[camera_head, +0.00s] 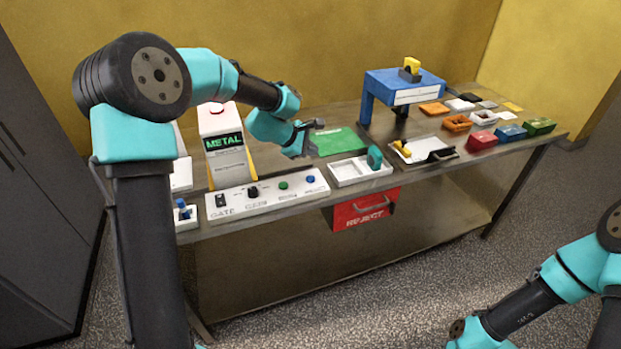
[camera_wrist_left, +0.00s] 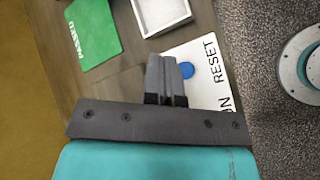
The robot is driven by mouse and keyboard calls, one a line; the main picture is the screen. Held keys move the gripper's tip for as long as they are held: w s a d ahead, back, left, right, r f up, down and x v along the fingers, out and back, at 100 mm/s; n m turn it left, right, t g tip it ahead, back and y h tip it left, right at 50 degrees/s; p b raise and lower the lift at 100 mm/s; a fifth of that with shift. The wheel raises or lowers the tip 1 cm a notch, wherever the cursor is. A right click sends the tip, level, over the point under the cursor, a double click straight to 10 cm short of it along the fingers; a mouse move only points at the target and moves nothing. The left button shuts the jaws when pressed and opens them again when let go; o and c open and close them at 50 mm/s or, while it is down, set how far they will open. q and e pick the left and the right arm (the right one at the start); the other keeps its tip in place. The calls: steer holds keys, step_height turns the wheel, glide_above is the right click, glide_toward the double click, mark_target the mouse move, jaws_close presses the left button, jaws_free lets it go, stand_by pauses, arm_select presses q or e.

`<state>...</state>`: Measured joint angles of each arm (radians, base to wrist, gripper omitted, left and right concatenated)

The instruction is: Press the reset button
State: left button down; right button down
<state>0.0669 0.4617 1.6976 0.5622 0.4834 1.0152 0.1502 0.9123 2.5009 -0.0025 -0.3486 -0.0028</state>
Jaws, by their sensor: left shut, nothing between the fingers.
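The reset button is the blue round button (camera_head: 310,179) at the right end of the white control panel (camera_head: 235,208). In the left wrist view the blue button (camera_wrist_left: 187,70) sits beside the word RESET, just right of my fingertips and partly close behind them. My left gripper (camera_head: 316,124) is shut and empty, held above the table behind the panel, apart from the button in the head view. It also shows in the left wrist view (camera_wrist_left: 161,62). My right arm shows at the lower right of the head view, but its gripper is not visible.
The panel also has a black switch (camera_head: 221,200), a black knob (camera_head: 253,192) and a green button (camera_head: 283,185). A METAL display unit (camera_head: 219,120) stands behind it. A green mat (camera_head: 340,141) and a white tray (camera_head: 346,180) lie nearby. A red REJECT bin (camera_head: 350,216) hangs below.

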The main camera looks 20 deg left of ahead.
mark_target(311, 179)
arm_select(q)
steer(key=shift+f, duration=3.7)
steer(key=shift+f, duration=0.1)
steer(key=shift+f, duration=0.35)
steer(key=shift+f, duration=0.45)
steer(key=shift+r, duration=0.9)
steer(key=shift+r, duration=2.5)
